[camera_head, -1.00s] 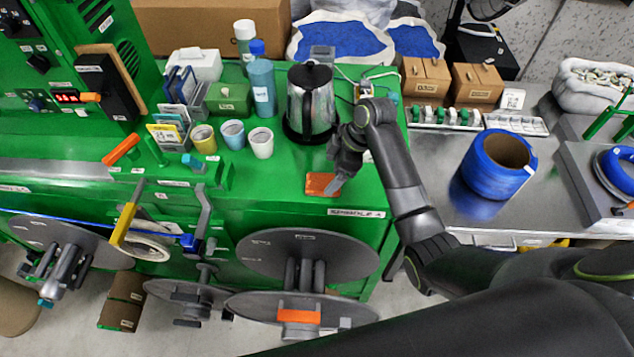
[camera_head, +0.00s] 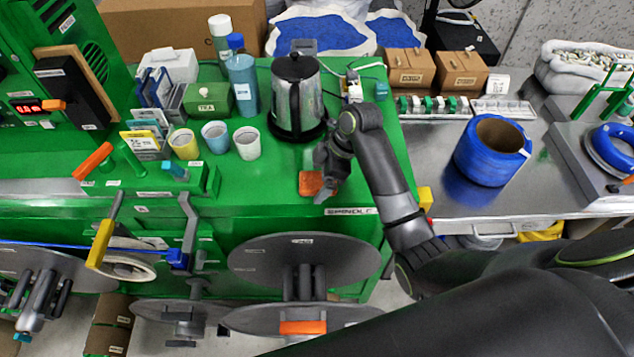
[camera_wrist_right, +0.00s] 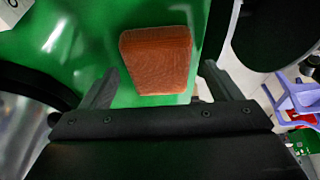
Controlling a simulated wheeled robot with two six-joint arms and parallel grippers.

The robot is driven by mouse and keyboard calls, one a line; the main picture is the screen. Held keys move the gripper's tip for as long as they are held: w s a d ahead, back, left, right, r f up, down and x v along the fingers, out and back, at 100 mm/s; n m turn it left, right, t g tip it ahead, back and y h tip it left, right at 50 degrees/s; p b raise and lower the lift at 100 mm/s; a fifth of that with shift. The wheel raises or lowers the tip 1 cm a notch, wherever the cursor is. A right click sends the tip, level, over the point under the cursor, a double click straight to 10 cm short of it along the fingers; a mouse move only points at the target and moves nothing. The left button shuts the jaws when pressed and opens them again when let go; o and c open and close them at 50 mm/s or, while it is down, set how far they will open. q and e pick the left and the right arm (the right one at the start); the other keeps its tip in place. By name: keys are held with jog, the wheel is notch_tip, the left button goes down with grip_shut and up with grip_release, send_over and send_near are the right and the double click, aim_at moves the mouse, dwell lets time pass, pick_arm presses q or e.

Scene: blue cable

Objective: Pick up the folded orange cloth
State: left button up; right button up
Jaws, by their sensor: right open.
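The folded orange cloth (camera_head: 311,183) lies flat on the green machine top near its front edge, in front of the kettle. In the right wrist view the cloth (camera_wrist_right: 156,60) shows as a thick orange block just beyond the fingertips. My right gripper (camera_head: 325,192) is over the cloth's right side in the head view and hides part of it. In the right wrist view my right gripper (camera_wrist_right: 158,82) is open, with one finger to each side of the cloth's near end. Whether the fingers touch the cloth I cannot tell. My left gripper is not in view.
A metal kettle (camera_head: 296,98) stands close behind the cloth. Several cups, including a white cup (camera_head: 247,143), stand to the left. A blue cable spool (camera_head: 487,152) is on the steel bench at right. The green top left of the cloth (camera_head: 262,180) is clear.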

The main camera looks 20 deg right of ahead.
jog(key=shift+f, duration=0.3)
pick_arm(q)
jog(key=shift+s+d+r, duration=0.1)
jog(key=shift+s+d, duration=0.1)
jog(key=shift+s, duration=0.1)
pick_arm(e)
jog(key=c, duration=1.1)
jog(key=shift+o, duration=0.2)
